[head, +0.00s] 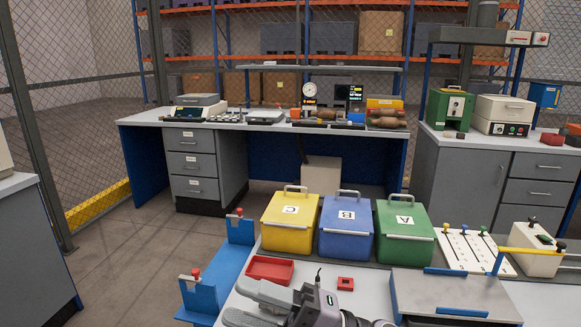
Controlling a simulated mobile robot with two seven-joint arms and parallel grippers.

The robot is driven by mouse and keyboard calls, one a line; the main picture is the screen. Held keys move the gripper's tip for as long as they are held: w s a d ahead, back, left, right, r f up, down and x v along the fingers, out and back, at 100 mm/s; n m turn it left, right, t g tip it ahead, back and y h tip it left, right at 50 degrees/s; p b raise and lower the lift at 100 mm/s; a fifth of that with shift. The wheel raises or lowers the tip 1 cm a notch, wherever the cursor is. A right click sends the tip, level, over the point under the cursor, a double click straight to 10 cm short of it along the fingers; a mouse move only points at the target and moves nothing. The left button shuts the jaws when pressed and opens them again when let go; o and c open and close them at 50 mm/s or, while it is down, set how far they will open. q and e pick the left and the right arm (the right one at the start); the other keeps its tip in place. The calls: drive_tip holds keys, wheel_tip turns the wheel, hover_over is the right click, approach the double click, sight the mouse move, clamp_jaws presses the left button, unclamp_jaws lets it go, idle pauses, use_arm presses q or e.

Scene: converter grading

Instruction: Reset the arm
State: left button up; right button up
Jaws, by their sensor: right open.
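My right gripper (237,302) is at the bottom of the head view, its two grey fingers pointing left and spread apart with nothing between them. It is over the light grey near table (373,302), in front of a red tray (270,269) and a small red block with a hole (345,283). How high it is above the table I cannot tell. My left gripper is not in view.
Yellow bin C (289,238), blue bin B (346,244) and green bin A (404,250) stand behind the gripper. A metal plate fixture (450,295) and a slider panel (466,248) are at right. A blue bracket (222,270) edges the table at left.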

drive_tip(key=w+d+f+m+t+h, duration=0.3)
drive_tip(key=d+f+m+t+h, duration=1.35)
drive_tip(key=m, duration=0.75)
drive_tip(key=s+d+f+m+g+h+b, duration=0.2)
drive_tip(key=s+f, duration=0.5)
drive_tip(key=f, duration=0.4)
drive_tip(key=s+d+f+m+g+h+b, duration=0.1)
drive_tip(key=s+d+f+m+g+b, duration=0.1)
drive_tip(key=s+d+f+m+g, duration=0.2)
drive_tip(key=s+d+f+g, duration=0.1)
drive_tip(key=s+d+f, duration=0.2)
drive_tip(key=f, duration=0.4)
drive_tip(key=shift+s+f+m+g+h+b, duration=0.35)
drive_tip(key=shift+s+m, duration=0.05)
drive_tip(key=shift+s, duration=0.1)
